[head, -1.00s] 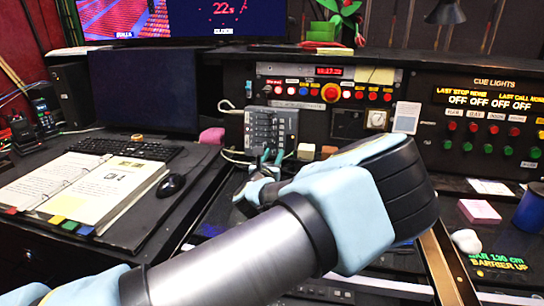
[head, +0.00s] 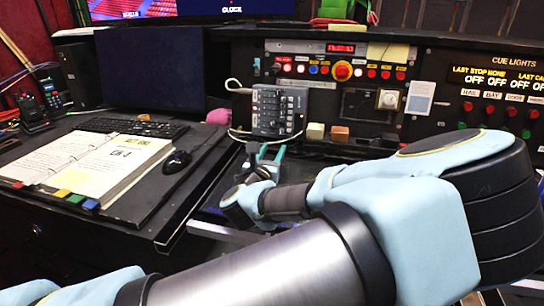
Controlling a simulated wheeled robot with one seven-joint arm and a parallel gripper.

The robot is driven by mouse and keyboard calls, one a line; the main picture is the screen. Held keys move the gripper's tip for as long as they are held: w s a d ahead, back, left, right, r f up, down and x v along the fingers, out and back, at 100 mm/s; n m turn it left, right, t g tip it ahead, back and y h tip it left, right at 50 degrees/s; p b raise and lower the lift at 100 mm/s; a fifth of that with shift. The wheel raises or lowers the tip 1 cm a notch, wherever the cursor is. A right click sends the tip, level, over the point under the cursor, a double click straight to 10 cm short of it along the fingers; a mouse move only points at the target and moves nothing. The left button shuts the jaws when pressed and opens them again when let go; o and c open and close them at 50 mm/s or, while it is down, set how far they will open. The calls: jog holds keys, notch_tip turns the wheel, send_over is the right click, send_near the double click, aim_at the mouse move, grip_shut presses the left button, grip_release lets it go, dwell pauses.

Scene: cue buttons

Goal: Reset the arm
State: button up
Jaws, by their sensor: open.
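My gripper (head: 264,160) is at the middle of the head view, at the far end of my light-blue and grey arm. Its two teal fingers stand apart with nothing visible between them. It is in front of and below the small grey mixer box (head: 277,110) on the console. I cannot tell from this view how far the fingers are from the box. My arm covers the lower middle and right of the view.
The cue lights panel (head: 500,100), with red and green buttons, is at right. A red emergency button (head: 343,71) sits on the middle panel. An open binder (head: 85,165), a mouse (head: 176,161), a keyboard (head: 133,127) and a dark monitor (head: 150,69) are at left.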

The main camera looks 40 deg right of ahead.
jog(key=shift+s+a, duration=0.2)
jog(key=shift+a, duration=0.1)
dwell(0.4)
